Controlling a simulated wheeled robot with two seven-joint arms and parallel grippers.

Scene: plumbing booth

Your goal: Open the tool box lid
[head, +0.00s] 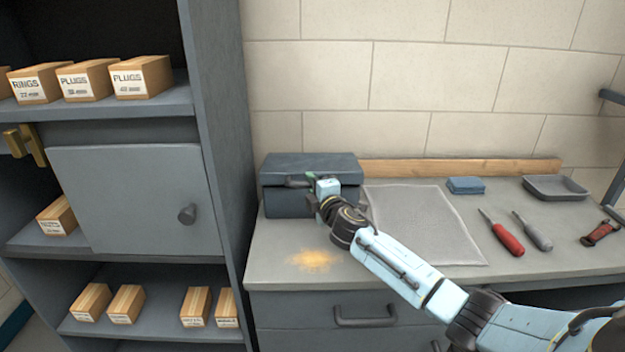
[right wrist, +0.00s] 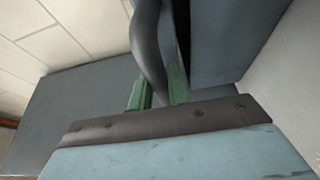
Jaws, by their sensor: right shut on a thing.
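The grey-blue tool box (head: 281,205) stands at the back left of the bench, and its lid (head: 310,165) looks closed in the head view. A dark handle (head: 296,181) runs along the lid's front. My right gripper (head: 311,179) is at the front of the box, shut on this handle. In the right wrist view the green fingers (right wrist: 158,90) of my right gripper sit on both sides of the curved handle (right wrist: 150,45), close to the box (right wrist: 75,105). My right arm hides part of the box's front. My left gripper is not in view.
A grey mat (head: 420,225) lies right of the box. Further right are a blue cloth (head: 466,185), a red screwdriver (head: 503,236), a grey screwdriver (head: 535,233) and a tray (head: 556,188). A tall shelf cabinet (head: 222,150) stands close on the left.

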